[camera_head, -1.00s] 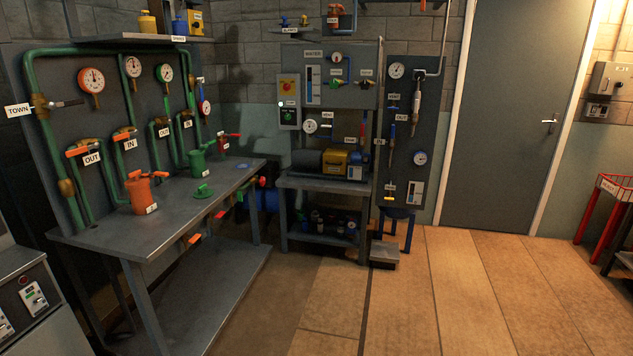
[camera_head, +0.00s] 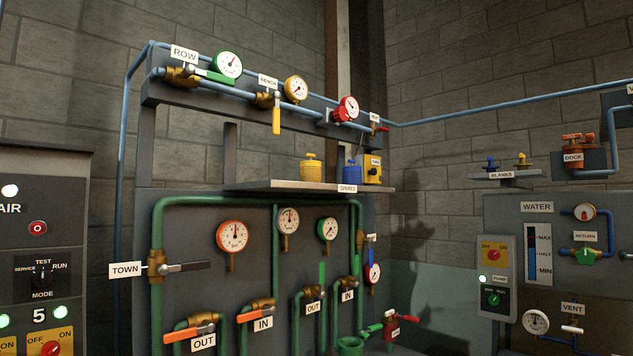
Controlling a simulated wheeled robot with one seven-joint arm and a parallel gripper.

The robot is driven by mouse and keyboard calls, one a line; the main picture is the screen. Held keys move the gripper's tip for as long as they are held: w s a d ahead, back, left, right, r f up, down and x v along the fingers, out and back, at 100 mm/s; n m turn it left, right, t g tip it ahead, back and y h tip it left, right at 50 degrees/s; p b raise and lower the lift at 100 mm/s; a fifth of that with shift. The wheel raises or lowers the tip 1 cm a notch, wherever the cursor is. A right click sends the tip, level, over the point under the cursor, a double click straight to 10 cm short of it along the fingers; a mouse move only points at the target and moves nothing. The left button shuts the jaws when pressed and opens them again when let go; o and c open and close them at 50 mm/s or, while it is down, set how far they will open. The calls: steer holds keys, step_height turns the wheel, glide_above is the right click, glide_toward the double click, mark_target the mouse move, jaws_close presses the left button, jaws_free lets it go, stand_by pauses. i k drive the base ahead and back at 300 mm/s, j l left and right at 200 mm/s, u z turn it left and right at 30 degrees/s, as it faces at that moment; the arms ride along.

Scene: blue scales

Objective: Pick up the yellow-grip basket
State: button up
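I see no basket with a yellow grip in the head view. My gripper is not in view either. Yellow things that show are a yellow canister (camera_head: 312,168) and a yellow box (camera_head: 372,168) on the wall shelf, and a yellow-handled valve (camera_head: 276,118) on the upper pipe; none of them looks like a basket.
A grey control cabinet (camera_head: 42,215) stands at the left. A pipe panel with gauges and an orange-handled valve (camera_head: 190,333) fills the middle, below the spares shelf (camera_head: 285,187). A water panel (camera_head: 535,228) is at the right. No floor shows.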

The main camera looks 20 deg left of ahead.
mark_target(310, 170)
steer(key=i+z, duration=0.2)
steer(key=i, duration=1.1)
steer(key=i+u, duration=0.65)
steer(key=k, duration=0.05)
